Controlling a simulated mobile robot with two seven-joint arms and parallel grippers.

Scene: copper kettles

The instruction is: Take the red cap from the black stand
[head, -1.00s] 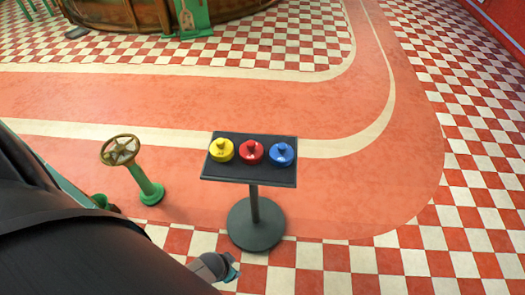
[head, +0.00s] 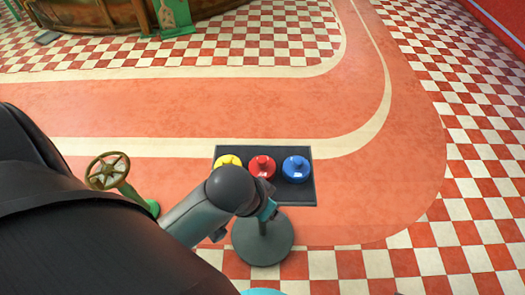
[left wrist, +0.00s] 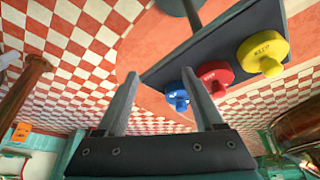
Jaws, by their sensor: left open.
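The red cap (head: 262,165) sits in the middle of the black stand's (head: 307,193) flat top in the head view, with the blue cap (head: 296,168) to its right and the yellow cap (head: 229,160) to its left. My left arm's wrist covers part of the stand top and the yellow cap's lower edge. In the left wrist view, my left gripper (left wrist: 158,74) is open and empty. There the red cap (left wrist: 218,75) shows just right of the right finger, and the blue cap (left wrist: 177,96) shows between the fingers. My right gripper is not in view.
A green post with a brass handwheel (head: 107,171) stands left of the stand. The round dark stand base (head: 262,246) rests on the floor. The checkered floor to the right is clear. A large wooden and copper structure (head: 120,18) is at the back.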

